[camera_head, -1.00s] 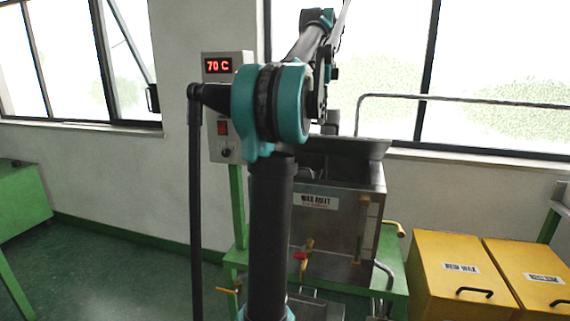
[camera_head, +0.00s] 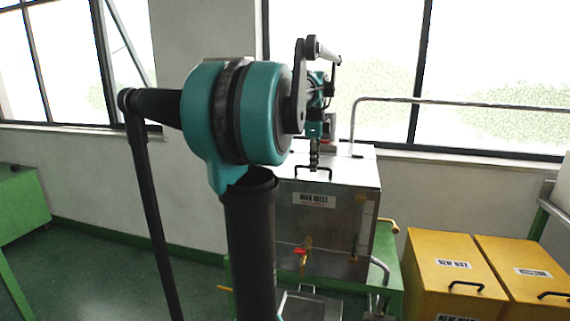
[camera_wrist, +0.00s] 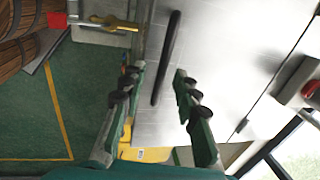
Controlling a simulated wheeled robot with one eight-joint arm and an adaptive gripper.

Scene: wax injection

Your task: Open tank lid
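The wax melt tank (camera_head: 335,225) is a steel box with a white label on its front. Its flat grey lid (camera_head: 350,165) lies shut on top, with a black bar handle (camera_head: 313,178) near the front edge. My gripper (camera_head: 314,160) points down just above the handle. In the wrist view the lid (camera_wrist: 215,45) fills the upper middle and the black handle (camera_wrist: 167,60) runs lengthwise. My gripper's fingers (camera_wrist: 158,73) stand apart on either side of the handle in that picture. They are open and hold nothing. Whether the handle is at fingertip depth I cannot tell.
Yellow bins (camera_head: 455,270) stand right of the tank. A metal pipe (camera_head: 450,103) rises behind it before the window. The tank rests on a green stand (camera_head: 390,275) with red-handled valve (camera_head: 302,251) in front. My arm hides the wall beside it.

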